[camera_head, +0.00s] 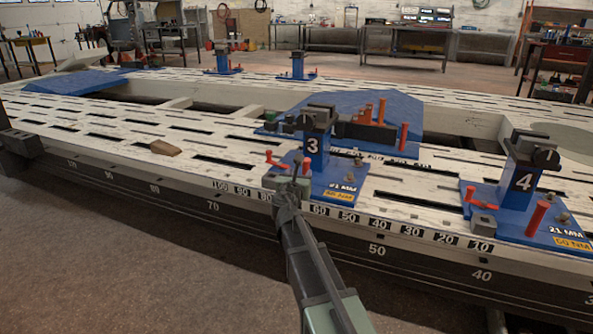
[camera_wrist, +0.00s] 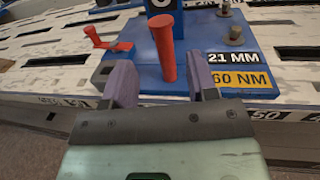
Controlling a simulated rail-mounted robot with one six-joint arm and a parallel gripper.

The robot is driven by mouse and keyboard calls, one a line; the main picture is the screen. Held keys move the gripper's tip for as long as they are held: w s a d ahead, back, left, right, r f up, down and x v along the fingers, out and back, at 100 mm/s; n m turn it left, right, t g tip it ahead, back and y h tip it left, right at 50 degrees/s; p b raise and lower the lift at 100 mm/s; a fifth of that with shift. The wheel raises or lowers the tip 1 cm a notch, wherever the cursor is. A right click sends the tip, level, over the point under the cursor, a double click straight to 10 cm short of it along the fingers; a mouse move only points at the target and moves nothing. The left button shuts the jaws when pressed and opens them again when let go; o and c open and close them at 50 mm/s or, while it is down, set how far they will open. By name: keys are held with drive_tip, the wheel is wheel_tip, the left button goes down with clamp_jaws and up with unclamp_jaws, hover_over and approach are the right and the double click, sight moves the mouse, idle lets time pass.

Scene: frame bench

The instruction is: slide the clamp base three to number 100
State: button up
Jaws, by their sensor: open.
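Clamp base three is a blue plate (camera_head: 322,179) with an upright blue post marked 3 (camera_head: 313,145) and a dark clamp head. My gripper (camera_head: 291,182) is at the plate's front edge. In the wrist view the open gripper (camera_wrist: 162,82) has one finger on each side of the plate's upright red handle (camera_wrist: 164,45). The plate (camera_wrist: 148,75) also shows there. I cannot tell whether the fingers touch the handle.
Clamp base four (camera_head: 520,205) stands to the right on the same edge. A blue platform (camera_head: 375,105) with tools lies behind base three. A small brown block (camera_head: 166,148) lies on the slotted bench farther left. The edge strip between base three and 100 looks clear.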

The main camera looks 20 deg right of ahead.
sight(307, 160)
drive_tip(key=x, duration=1)
drive_tip(key=shift+w+d, duration=0.25)
drive_tip(key=shift+d, duration=0.1)
clamp_jaws()
